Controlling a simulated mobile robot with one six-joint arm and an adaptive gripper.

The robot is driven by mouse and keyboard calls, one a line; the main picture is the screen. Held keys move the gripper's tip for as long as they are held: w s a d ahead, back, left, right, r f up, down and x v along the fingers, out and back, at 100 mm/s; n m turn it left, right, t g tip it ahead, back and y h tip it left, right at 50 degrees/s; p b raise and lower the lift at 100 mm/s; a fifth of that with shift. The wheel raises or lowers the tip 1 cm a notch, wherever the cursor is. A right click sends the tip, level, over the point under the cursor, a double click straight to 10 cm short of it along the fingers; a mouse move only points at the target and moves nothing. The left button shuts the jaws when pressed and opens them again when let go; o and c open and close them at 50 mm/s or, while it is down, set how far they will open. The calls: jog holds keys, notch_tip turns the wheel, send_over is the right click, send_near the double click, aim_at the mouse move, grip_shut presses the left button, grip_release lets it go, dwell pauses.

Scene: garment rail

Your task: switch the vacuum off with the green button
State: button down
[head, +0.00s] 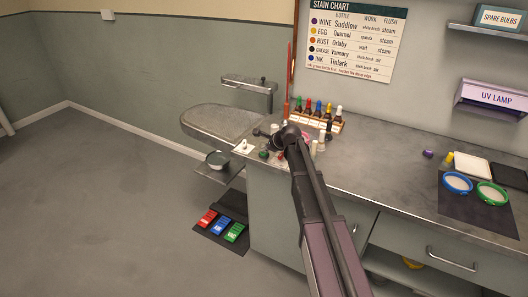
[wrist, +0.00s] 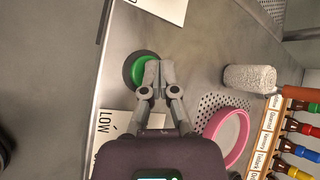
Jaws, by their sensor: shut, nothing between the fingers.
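In the wrist view the green button (wrist: 141,73), a round green cap in a dark ring, sits on the metal bench top. My gripper (wrist: 159,76) is shut and empty, and its fingertips overlap the right part of the button in this view. I cannot tell whether they touch it. In the head view my gripper (head: 273,137) is at the left end of the bench, and the button is small and hard to make out there.
A rack of bottles (head: 318,117) stands behind. Red, blue and green pedals (head: 221,226) are on the floor. The bench's middle is clear.

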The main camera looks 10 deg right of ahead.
aim_at(265, 154)
notch_tip(265, 154, up, 6)
jog(key=p, duration=0.6)
dwell(0.4)
dwell(0.5)
jog(key=shift+s+f+n, duration=0.15)
jog(key=shift+s+n, duration=0.15)
jog(key=shift+s, duration=0.25)
jog(key=s+d+f+n+g+h, duration=0.1)
jog(key=s+n+g, duration=0.1)
jog(key=s+n, duration=0.4)
jog(key=s+d+f+n+g+h+p, duration=0.1)
jog(key=s+n, duration=0.5)
jog(key=s, duration=1.1)
jog(key=s+d+f+n+g+h, duration=0.2)
jog(key=s+n, duration=0.5)
jog(key=s, duration=0.4)
jog(key=shift+s+d+g+h, duration=0.35)
jog(key=shift+d+g+h, duration=0.4)
jog(key=shift+g, duration=0.45)
